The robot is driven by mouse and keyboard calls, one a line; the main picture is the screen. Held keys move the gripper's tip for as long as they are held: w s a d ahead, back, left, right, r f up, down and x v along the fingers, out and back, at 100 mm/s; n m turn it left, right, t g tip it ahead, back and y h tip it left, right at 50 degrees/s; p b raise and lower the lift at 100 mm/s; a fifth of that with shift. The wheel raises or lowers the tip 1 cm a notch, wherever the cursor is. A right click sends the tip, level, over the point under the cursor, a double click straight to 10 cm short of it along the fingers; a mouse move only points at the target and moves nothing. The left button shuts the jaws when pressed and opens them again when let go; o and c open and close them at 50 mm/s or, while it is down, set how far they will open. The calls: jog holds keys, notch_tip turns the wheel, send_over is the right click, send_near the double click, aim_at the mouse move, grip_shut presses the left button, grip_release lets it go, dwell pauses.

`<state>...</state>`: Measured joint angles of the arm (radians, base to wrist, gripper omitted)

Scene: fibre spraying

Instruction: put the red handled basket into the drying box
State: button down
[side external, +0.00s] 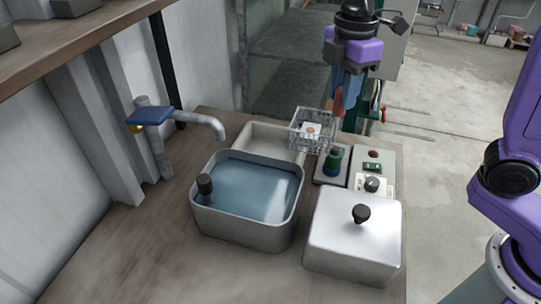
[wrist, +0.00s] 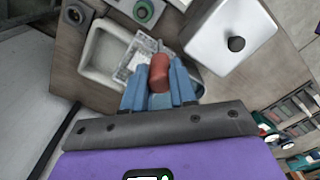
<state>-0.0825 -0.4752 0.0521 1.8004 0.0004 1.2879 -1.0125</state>
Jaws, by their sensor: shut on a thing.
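My gripper (side external: 345,94) is shut on the red handle (side external: 338,101) of a wire basket (side external: 311,130). In the wrist view the red handle (wrist: 159,72) sits between the blue fingers (wrist: 160,92), and part of the clear wire basket (wrist: 136,58) shows beyond it. The basket hangs upright near the right end of a pale tray (side external: 262,141); I cannot tell its exact height. A small white and red item shows inside it. A white box with a black knob on top (side external: 352,238), perhaps the drying box, stands at the front right and looks closed.
A grey basin of water (side external: 246,190) with a black knob stands left of the white box. A tap (side external: 200,122) rises at the back left. The front left counter is clear.

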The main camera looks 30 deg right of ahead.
aim_at(307, 109)
jog(key=shift+w+d, duration=0.2)
jog(key=shift+d, duration=0.2)
jog(key=w+a+f, duration=0.1)
jog(key=w, duration=0.1)
jog(key=w+a+f, duration=0.1)
jog(key=w, duration=0.2)
jog(key=w+a+f, duration=0.1)
jog(key=w, duration=0.1)
jog(key=shift+w+f, duration=0.2)
jog(key=shift+f, duration=0.15)
jog(key=w+a+f, duration=0.2)
jog(key=w+f, duration=0.3)
jog(key=f, duration=0.4)
jog(key=shift+f, duration=0.15)
jog(key=shift+w+a+f, duration=0.1)
jog(key=c, duration=0.9)
grip_release()
